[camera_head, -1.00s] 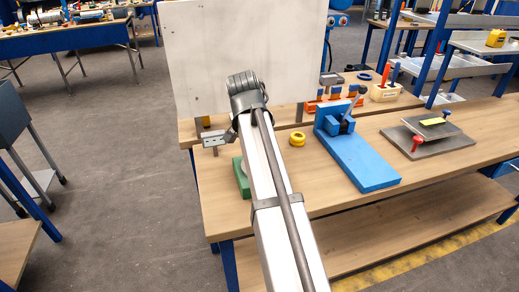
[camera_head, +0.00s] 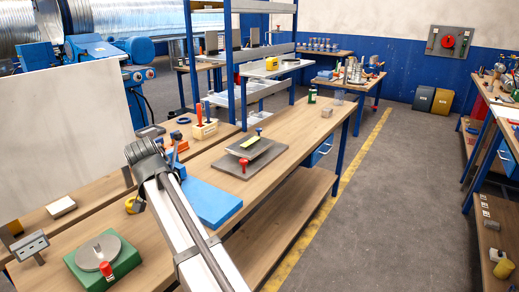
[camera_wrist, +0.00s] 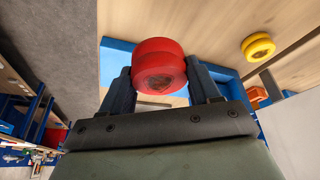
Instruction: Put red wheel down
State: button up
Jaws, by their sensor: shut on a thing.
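The red wheel (camera_wrist: 158,52) is held between the two dark fingers of my gripper (camera_wrist: 160,75) in the wrist view. The gripper is shut on its sides, over the wooden bench, with a blue fixture behind the wheel. In the head view my own arm hides the gripper and the red wheel. A blue fixture with a flat base (camera_head: 212,204) stands on the bench beside my arm. A yellow wheel (camera_wrist: 258,47) lies on the bench to the right in the wrist view. It also shows in the head view (camera_head: 132,205), partly hidden by my arm.
A green block with a grey disc and red knob (camera_head: 103,256) stands at the front left. A grey plate fixture (camera_head: 250,155) and a wooden block with red handles (camera_head: 204,130) stand farther along. A white panel (camera_head: 70,120) rises at left. The bench's right end has bare room.

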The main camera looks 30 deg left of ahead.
jog(key=shift+d+f, duration=0.5)
jog(key=shift+d, duration=0.2)
jog(key=shift+s, duration=0.1)
jog(key=shift+a+n+y, duration=0.2)
jog(key=shift+n+y, duration=0.1)
jog(key=shift+f, duration=4.9)
jog(key=shift+f, duration=0.15)
jog(key=o, duration=1.2)
jog(key=shift+o, duration=0.2)
jog(key=v, duration=1.2)
